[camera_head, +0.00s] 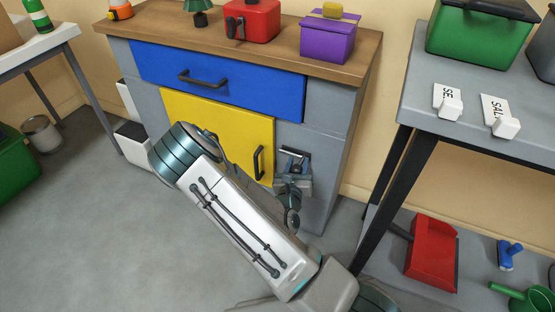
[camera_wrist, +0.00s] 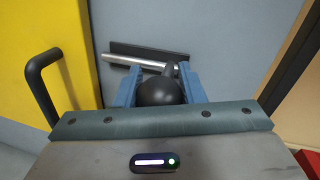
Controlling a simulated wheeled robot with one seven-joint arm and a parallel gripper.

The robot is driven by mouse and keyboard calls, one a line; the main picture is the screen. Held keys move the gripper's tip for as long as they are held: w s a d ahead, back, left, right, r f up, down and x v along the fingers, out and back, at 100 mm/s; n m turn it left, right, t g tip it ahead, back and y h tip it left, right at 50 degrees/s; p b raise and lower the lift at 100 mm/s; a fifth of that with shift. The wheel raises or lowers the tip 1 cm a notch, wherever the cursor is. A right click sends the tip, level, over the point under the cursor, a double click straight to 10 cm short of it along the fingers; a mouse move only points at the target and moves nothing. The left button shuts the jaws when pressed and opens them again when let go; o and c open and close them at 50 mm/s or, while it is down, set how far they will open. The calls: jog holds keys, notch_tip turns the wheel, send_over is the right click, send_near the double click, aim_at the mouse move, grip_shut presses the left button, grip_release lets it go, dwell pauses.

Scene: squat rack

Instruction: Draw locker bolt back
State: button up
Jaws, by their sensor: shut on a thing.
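The locker bolt is a silver rod (camera_wrist: 132,62) in front of a dark plate (camera_wrist: 150,51), on the grey panel right of the yellow door (camera_wrist: 45,60). Its left end lies close to the door's edge; I cannot tell whether it overlaps it. A round black knob (camera_wrist: 160,91) on the bolt sits between the blue fingers of my gripper (camera_wrist: 160,80). My gripper is shut on this knob. In the head view my gripper (camera_head: 292,172) is at the bolt, right of the yellow door (camera_head: 222,125), which looks closed. The fingers partly hide the bolt there.
The door's black handle (camera_wrist: 38,85) stands out just left of my gripper. A blue drawer (camera_head: 220,75) is above the door. A grey table (camera_head: 490,95) with a black leg (camera_head: 385,200) stands close on the right.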

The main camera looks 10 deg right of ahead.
jog(key=o, duration=1)
jog(key=shift+d, duration=0.25)
jog(key=shift+a, duration=0.1)
jog(key=shift+s+a, duration=0.25)
jog(key=shift+s, duration=0.2)
jog(key=p+v, duration=0.1)
jog(key=v, duration=0.5)
jog(key=shift+s, duration=0.1)
